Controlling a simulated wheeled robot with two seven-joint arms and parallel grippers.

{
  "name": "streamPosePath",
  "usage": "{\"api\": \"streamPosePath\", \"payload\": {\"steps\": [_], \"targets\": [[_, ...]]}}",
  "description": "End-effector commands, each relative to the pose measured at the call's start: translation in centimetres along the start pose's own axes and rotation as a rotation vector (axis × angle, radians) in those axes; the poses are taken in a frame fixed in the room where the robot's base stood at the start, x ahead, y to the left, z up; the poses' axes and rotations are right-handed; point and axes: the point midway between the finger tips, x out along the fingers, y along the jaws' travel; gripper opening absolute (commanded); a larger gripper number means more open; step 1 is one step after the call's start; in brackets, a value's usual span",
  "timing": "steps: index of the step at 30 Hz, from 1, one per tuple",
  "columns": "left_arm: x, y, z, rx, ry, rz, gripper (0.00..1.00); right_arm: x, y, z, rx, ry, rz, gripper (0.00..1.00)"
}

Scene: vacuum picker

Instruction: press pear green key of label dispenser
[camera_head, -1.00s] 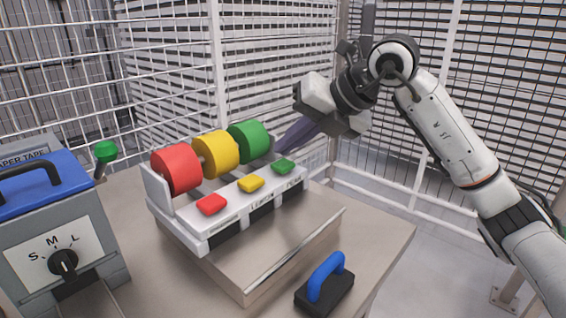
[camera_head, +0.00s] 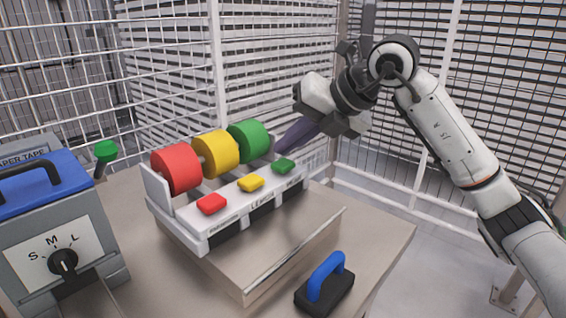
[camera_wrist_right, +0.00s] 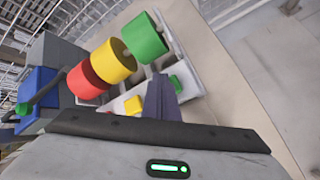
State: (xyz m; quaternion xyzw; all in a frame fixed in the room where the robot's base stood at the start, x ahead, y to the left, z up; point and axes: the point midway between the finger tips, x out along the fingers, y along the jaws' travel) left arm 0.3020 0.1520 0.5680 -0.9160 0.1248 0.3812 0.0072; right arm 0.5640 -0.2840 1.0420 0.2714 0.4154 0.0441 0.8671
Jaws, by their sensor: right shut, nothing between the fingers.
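The label dispenser (camera_head: 190,225) is a white unit on a raised block, with red, yellow and green rolls and a matching key in front of each. The green key (camera_head: 283,166) sits at its right end, below the green roll (camera_head: 248,141). My right gripper (camera_head: 281,150) is shut and empty, its dark fingers pointing down-left just behind and above the green key. In the right wrist view the fingertips (camera_wrist_right: 162,82) appear beside the green key (camera_wrist_right: 175,84), which is partly covered by them. I cannot tell whether they touch it. My left gripper is not in view.
A grey paper tape machine (camera_head: 95,262) with a blue lid and a size dial stands at the left. A blue-handled black block (camera_head: 325,285) lies at the table's front right. White mesh fencing (camera_head: 420,120) rises behind the table.

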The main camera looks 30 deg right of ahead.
Motion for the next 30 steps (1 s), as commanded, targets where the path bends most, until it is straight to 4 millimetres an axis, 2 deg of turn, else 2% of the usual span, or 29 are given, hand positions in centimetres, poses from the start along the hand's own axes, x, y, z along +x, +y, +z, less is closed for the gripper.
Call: {"api": "streamPosePath", "payload": {"steps": [30], "targets": [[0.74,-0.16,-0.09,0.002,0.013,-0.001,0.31,0.90,-0.66,-0.67,0.000,0.000,0.000,0.00]]}}
